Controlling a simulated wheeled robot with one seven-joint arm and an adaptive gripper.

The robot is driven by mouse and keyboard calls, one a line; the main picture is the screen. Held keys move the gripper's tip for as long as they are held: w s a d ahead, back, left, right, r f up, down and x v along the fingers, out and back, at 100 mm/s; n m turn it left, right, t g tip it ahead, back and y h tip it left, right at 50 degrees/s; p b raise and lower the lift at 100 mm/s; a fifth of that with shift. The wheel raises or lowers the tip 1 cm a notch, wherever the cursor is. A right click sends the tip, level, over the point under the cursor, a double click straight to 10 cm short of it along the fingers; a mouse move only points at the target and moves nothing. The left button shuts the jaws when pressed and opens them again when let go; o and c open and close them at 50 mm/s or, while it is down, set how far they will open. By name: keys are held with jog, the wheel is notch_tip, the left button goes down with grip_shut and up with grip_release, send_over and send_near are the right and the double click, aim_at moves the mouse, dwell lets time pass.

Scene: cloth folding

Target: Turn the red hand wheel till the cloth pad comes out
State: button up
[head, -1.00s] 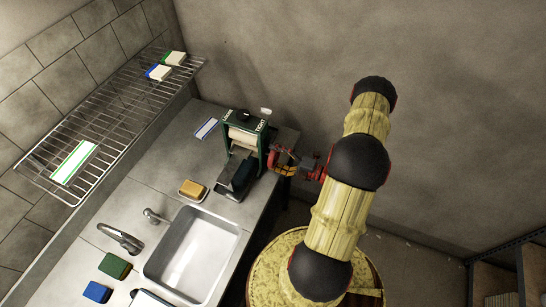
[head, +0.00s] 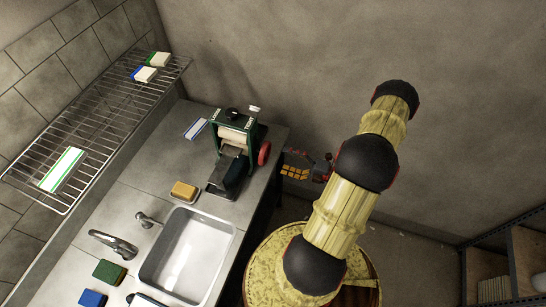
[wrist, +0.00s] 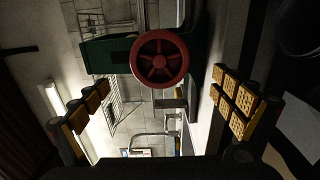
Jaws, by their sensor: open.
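The red hand wheel (head: 264,153) is on the right side of a dark green roller press (head: 220,150) on the counter. In the wrist view the wheel (wrist: 159,58) shows face-on, ahead of and between my finger pads. My gripper (head: 296,165) is to the right of the wheel, apart from it, past the counter's edge. In the wrist view my gripper (wrist: 160,88) is wide open and empty, its yellow pads spread apart. Pale rollers (head: 233,135) show in the press frame. I cannot make out the cloth pad.
A sink (head: 188,255), a tap (head: 115,245) and a yellow sponge on a dish (head: 184,190) are on the counter (head: 150,180). A wire rack (head: 100,125) is on the left wall. Open floor lies right of the counter.

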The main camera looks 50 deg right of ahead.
jog(key=shift+v, duration=1.5)
jog(key=shift+f, duration=0.1)
